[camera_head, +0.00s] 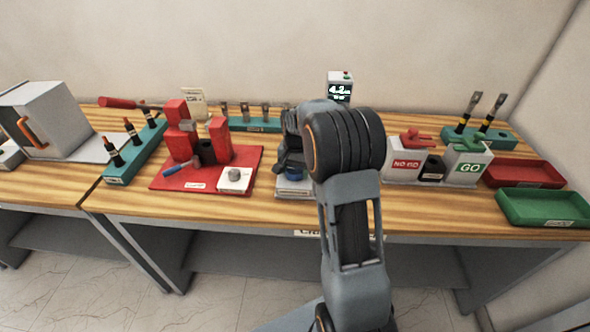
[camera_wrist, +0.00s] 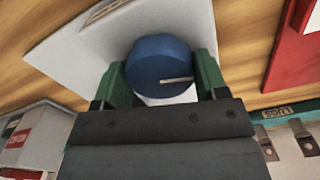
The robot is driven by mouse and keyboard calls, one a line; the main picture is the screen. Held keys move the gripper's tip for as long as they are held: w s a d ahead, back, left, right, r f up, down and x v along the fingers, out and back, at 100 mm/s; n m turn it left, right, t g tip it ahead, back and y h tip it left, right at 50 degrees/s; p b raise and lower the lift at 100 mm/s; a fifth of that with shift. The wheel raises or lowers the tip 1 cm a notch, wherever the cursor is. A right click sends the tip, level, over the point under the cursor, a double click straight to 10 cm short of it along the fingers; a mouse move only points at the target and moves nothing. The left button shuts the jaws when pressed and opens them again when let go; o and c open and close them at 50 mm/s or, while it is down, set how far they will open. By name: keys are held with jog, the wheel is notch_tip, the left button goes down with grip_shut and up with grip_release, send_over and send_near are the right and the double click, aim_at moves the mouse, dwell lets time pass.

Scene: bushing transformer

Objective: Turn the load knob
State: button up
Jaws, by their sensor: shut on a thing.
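The load knob (camera_wrist: 158,64) is a round blue knob with a white pointer line. In the wrist view the line points to the right. It sits on a white and grey base, and in the head view only a bit of blue (camera_head: 294,173) shows below my gripper. My gripper (camera_wrist: 161,70) has green fingers, one on each side of the knob, and is shut on it. In the head view my arm and wrist hide most of the knob's station (camera_head: 295,190). A small display (camera_head: 340,90) behind it reads about 4.2; its smaller text is unclear.
A red fixture plate (camera_head: 205,178) with red blocks and a white dial plate (camera_head: 235,179) lies left of the knob. NO GO (camera_head: 406,167) and GO (camera_head: 468,168) boxes stand right. Red (camera_head: 525,173) and green (camera_head: 543,207) trays lie at far right.

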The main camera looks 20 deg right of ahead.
aim_at(295, 169)
dwell(0.3)
jog(key=o, duration=0.9)
notch_tip(295, 169, up, 14)
jog(key=shift+f+b, duration=0.1)
jog(key=shift+b, duration=0.2)
dwell(0.3)
